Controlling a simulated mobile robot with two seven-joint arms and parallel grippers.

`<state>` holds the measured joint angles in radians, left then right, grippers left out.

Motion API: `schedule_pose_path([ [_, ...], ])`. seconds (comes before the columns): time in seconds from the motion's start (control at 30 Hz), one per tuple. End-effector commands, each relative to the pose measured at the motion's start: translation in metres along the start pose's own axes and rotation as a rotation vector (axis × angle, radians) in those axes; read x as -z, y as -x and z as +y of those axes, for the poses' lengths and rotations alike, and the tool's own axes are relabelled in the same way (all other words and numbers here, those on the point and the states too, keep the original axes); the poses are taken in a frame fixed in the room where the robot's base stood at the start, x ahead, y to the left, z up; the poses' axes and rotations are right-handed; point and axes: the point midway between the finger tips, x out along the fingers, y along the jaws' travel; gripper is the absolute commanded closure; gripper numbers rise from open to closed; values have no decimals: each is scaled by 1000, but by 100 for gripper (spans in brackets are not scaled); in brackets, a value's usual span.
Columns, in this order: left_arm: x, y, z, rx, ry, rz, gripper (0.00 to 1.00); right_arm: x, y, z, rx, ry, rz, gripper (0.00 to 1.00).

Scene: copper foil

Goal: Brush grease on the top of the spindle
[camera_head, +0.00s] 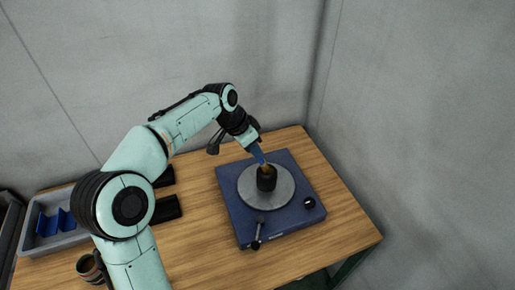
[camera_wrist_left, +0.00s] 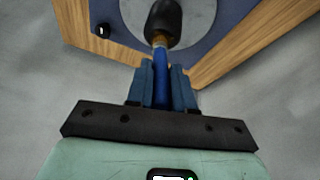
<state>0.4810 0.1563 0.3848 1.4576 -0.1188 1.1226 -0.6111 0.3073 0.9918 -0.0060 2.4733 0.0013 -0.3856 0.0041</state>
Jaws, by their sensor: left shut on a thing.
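A blue square machine base (camera_head: 296,221) stands on the wooden table with a round grey plate (camera_head: 251,198) on top. A dark, upright spindle (camera_head: 267,182) rises from the plate's middle. My left gripper (camera_head: 255,150) is above the spindle, shut on a blue-handled brush (camera_wrist_left: 161,75). The brush points down, and its tan tip (camera_wrist_left: 159,40) is at the spindle's top, which also shows in the left wrist view (camera_wrist_left: 165,20). I cannot tell whether the bristles touch it. No grease can be made out. My right gripper is not in view.
A grey tray with blue dividers (camera_head: 50,222) is at the table's left. A small cup-like container (camera_head: 88,268) stands near the front left. Dark blocks (camera_head: 167,208) lie behind my left arm. Grey walls close off the back and right.

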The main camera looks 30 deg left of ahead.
Motion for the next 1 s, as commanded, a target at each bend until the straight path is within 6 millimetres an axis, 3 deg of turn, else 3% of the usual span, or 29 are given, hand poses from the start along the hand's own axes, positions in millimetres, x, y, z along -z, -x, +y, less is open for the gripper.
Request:
schedule_pose_path([
  [0.37, -24, 9, -6, 1, 2, 1, 100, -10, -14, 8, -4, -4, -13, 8],
  [1.0, 4, -2, -3, 0, -1, 2, 100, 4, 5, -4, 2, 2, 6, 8],
])
